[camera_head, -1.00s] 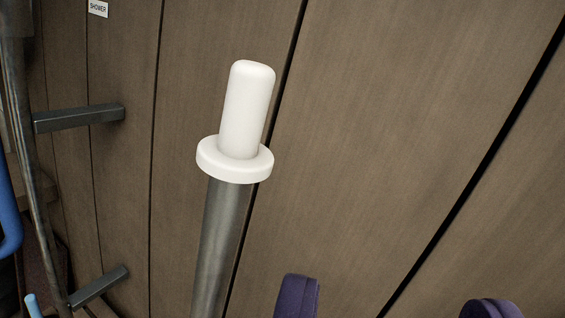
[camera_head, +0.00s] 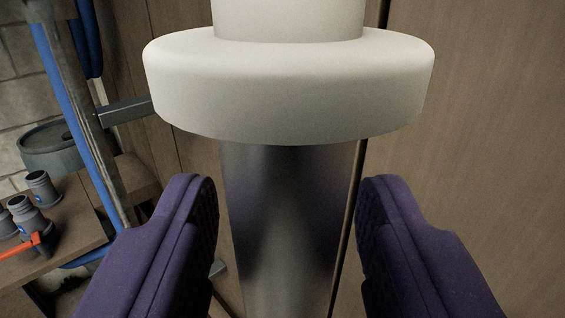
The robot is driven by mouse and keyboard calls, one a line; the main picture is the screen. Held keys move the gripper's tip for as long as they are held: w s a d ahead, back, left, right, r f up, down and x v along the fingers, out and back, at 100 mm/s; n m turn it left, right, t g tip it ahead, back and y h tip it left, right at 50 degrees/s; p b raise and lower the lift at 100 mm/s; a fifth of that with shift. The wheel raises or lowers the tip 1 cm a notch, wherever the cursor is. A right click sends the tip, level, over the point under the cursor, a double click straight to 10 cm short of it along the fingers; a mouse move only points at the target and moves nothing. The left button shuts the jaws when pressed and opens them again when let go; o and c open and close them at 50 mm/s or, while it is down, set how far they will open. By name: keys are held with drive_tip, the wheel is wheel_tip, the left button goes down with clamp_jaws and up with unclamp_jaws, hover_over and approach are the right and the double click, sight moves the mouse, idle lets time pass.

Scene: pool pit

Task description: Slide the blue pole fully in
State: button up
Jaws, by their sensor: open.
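A grey metal tube (camera_head: 285,230) stands upright in the middle of the view. A wide white collar (camera_head: 290,90) sits on it, with a white plug (camera_head: 288,18) above that runs out of the top of the picture. My gripper (camera_head: 285,195) is open, its two purple padded fingers on either side of the metal tube, below the collar. A gap shows between each finger and the tube. A blue pole-like length (camera_head: 75,110) runs at a slant at the far left, beside a grey metal bar; I cannot tell whether it is the task's blue pole.
A brown panelled wall (camera_head: 490,120) stands close behind the tube. At the left are a dark wall bracket (camera_head: 124,111), a wooden bench (camera_head: 65,225) with grey pipe fittings (camera_head: 42,188) and an orange-handled valve (camera_head: 30,242), and a round grey-green container (camera_head: 62,147).

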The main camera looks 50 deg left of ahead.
drive_tip(key=shift+w+a, duration=0.1)
clamp_jaws()
wheel_tip(320, 180, down, 12)
drive_tip(key=b, duration=0.8)
drive_tip(key=shift+f+b, duration=0.25)
drive_tip(key=shift+b, duration=0.15)
unclamp_jaws()
